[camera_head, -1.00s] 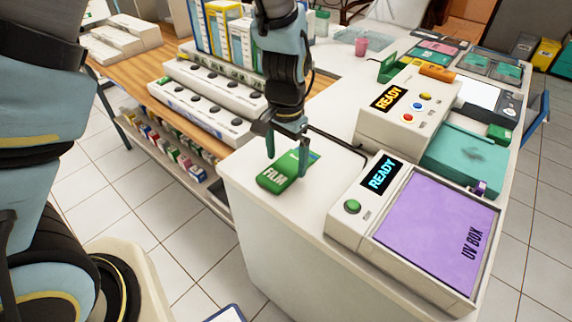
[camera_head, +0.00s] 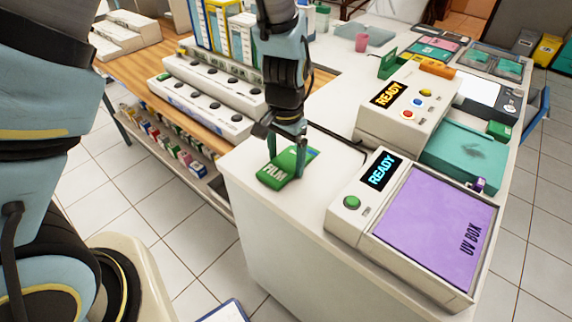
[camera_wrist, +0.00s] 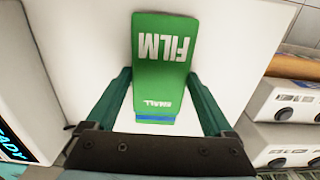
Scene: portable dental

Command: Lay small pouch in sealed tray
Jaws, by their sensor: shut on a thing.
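The small pouch is a flat green packet marked FILM (camera_head: 274,175), lying at the near left corner of the white counter. It fills the middle of the wrist view (camera_wrist: 160,62), where the word SMALL and a blue end strip show. My gripper (camera_head: 288,158) is down over it, with one finger on each side. In the wrist view my gripper's fingers (camera_wrist: 158,78) flank the pouch's near part, shut on it. The pouch still appears to rest on the counter. Shallow trays with teal contents (camera_head: 482,60) stand at the far right; I cannot tell which tray is the sealed one.
The UV box (camera_head: 435,225) with a purple lid is just right of the pouch. A second READY machine (camera_head: 405,110) and a teal box (camera_head: 465,157) stand behind it. A wooden bench (camera_head: 150,85) with white stepped racks is at left.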

